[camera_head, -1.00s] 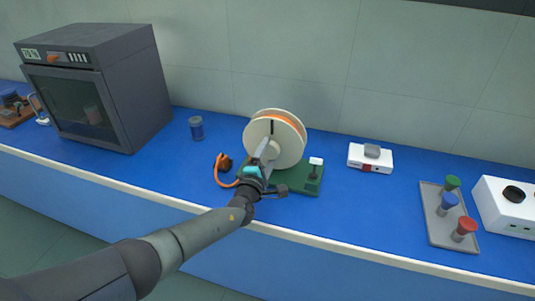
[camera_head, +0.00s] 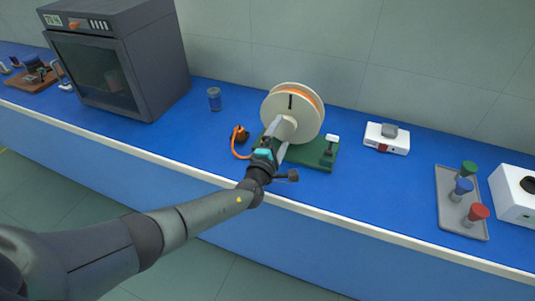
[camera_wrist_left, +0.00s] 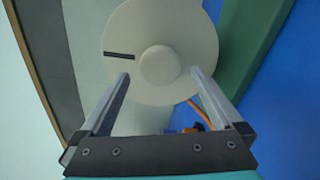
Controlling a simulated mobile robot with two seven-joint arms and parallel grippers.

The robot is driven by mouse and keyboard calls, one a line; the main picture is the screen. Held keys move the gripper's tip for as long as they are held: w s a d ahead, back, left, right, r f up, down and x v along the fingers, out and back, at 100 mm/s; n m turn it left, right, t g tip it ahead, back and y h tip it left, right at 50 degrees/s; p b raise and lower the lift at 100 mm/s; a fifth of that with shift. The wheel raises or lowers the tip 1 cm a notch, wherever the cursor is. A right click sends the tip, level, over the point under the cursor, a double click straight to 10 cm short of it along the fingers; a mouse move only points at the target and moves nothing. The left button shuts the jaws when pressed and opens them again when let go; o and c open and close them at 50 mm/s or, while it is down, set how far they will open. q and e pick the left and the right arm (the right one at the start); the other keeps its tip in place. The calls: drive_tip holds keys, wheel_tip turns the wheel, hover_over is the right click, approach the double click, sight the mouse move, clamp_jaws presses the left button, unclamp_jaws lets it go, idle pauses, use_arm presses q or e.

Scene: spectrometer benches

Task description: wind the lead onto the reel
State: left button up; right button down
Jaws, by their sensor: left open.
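A cream reel (camera_head: 300,112) with orange lead wound between its flanges stands upright on a green base (camera_head: 314,156) on the blue bench. In the left wrist view the reel's face (camera_wrist_left: 180,30) shows a round hub knob (camera_wrist_left: 160,65) and a dark slot. The orange lead's loose part (camera_head: 236,150) curves on the bench left of the base, by a dark plug-like end (camera_head: 241,133). My left gripper (camera_head: 280,128) is open in front of the reel's hub; in the wrist view its fingers (camera_wrist_left: 160,78) lie either side of the knob. My right gripper does not show.
A dark oven-like box (camera_head: 118,65) stands at the left, with a blue jar (camera_head: 214,99) beside it. A white-topped lever (camera_head: 330,145) rises from the base's right. A white device (camera_head: 386,140) and a grey tray (camera_head: 455,216) with coloured-top pegs lie further right.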

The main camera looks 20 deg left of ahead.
use_arm(q)
drive_tip(key=s+p, duration=0.2)
drive_tip(key=s, duration=1)
drive_tip(key=shift+a+p, duration=0.25)
drive_tip(key=shift+p, duration=0.05)
